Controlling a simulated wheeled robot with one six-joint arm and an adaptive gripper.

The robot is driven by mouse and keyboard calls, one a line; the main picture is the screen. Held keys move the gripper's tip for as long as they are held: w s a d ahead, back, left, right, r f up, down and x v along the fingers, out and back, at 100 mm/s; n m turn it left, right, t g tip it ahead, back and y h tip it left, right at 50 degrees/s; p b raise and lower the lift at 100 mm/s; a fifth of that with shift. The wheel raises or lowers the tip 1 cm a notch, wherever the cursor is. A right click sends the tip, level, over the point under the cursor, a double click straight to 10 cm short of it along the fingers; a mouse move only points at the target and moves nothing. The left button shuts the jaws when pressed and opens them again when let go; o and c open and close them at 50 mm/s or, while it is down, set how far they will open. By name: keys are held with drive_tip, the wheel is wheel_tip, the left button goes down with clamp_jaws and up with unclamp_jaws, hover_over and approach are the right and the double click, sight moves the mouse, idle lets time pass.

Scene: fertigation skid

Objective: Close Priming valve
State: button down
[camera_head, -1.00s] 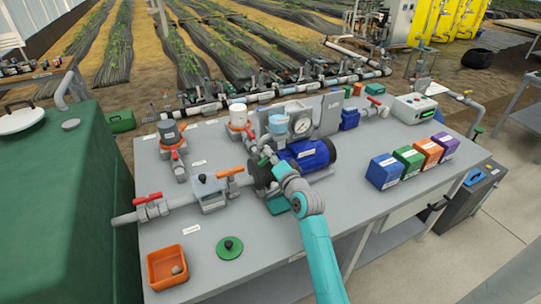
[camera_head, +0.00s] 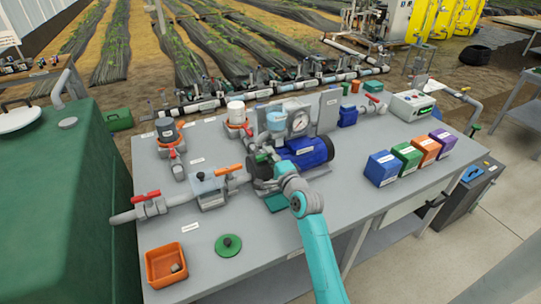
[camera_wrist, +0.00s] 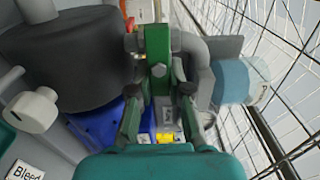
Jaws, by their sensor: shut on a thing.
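My gripper (camera_wrist: 159,98) is shut on a green valve handle (camera_wrist: 157,48), with one finger on each side of it in the wrist view. The handle belongs to a small grey valve beside a bent grey pipe (camera_wrist: 200,65). I take it for the priming valve; no label on it can be read. In the head view my gripper (camera_head: 272,160) is at the blue pump (camera_head: 308,152), and it partly hides the valve there. The handle's exact angle to its pipe is hard to tell.
A white knob (camera_wrist: 36,108) with a "Bleed" label is at left in the wrist view. On the bench (camera_head: 330,220) are an inlet valve with a red handle (camera_head: 146,197), an orange-handled valve (camera_head: 228,170), an orange tray (camera_head: 166,284) and several coloured boxes (camera_head: 383,167).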

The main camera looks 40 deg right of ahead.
drive_tip(key=shift+f, duration=0.2)
drive_tip(key=c, duration=1.1)
unclamp_jaws()
drive_tip(key=shift+r, duration=0.1)
drive_tip(key=shift+s, duration=0.1)
drive_tip(key=v, duration=1.2)
